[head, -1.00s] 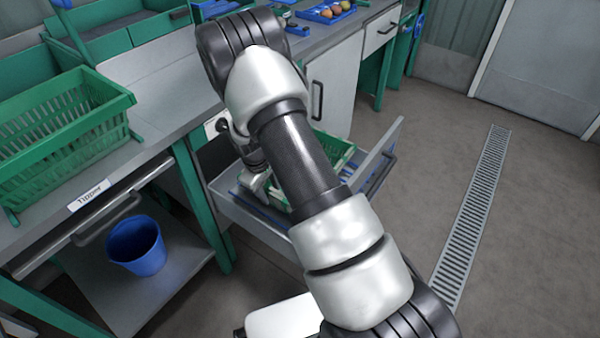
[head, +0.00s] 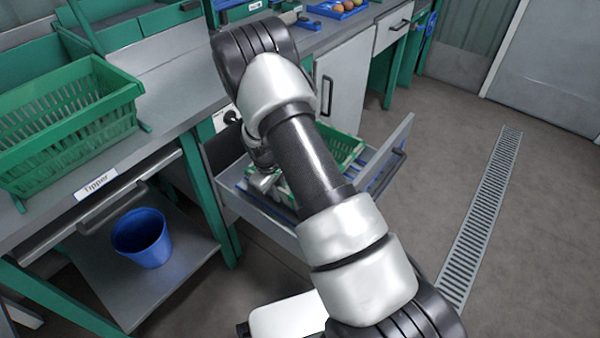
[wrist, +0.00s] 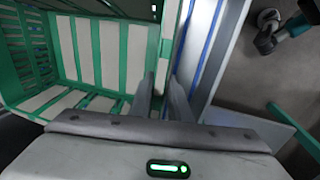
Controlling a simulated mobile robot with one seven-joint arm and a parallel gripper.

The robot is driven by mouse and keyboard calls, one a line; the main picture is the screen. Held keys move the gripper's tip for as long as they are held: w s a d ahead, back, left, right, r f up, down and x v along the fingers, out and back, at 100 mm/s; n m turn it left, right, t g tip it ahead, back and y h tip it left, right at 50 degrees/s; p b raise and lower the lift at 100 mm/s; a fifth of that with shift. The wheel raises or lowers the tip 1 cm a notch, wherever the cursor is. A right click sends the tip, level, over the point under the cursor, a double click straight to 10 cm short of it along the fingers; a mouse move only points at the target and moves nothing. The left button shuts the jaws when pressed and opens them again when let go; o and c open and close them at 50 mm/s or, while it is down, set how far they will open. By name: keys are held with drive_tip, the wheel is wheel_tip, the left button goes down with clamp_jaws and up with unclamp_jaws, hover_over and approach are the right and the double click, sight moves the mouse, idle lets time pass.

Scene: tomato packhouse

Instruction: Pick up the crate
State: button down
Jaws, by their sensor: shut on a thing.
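A green slatted crate (head: 346,146) sits in an open grey drawer (head: 270,220) below the bench. My arm hides much of it in the head view. In the wrist view the crate (wrist: 60,105) fills the left side, with pale surface showing between its green bars. My gripper (wrist: 162,85) is shut on the crate's right-hand wall, one finger on each side of it. In the head view my gripper (head: 265,180) is at the drawer's left part, partly hidden. I cannot tell whether the crate is clear of the drawer floor.
Another green crate (head: 70,125) stands on the bench at left, above a "Tipper" label (head: 96,184). A blue bucket (head: 142,238) is on the lower shelf. The drawer front (head: 385,160) juts out at right. Floor around the drain grate (head: 485,215) is clear.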

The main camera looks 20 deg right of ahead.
drive_tip(key=v, duration=0.3)
drive_tip(key=d+p+v, duration=0.1)
drive_tip(key=v, duration=0.2)
drive_tip(key=w+p+v, duration=0.1)
drive_tip(key=v, duration=0.1)
drive_tip(key=shift+d+r, duration=0.2)
drive_tip(key=shift+r, duration=0.4)
wheel_tip(320, 180, up, 8)
drive_tip(key=s+p, duration=0.3)
drive_tip(key=p, duration=0.6)
drive_tip(key=s+a+b+x, duration=0.1)
drive_tip(key=b+x, duration=0.4)
drive_tip(key=x, duration=0.2)
drive_tip(key=s+a+b+x, duration=0.1)
drive_tip(key=b+x, duration=0.5)
drive_tip(key=x, duration=0.2)
drive_tip(key=shift+w+a+f+b, duration=0.2)
drive_tip(key=shift+a+f+b, duration=0.1)
drive_tip(key=shift+f, duration=0.25)
drive_tip(key=shift+f+b, duration=0.45)
drive_tip(key=shift+f, duration=0.15)
drive_tip(key=c, duration=1.6)
unclamp_jaws()
drive_tip(key=shift+s, duration=0.1)
drive_tip(key=c, duration=0.3)
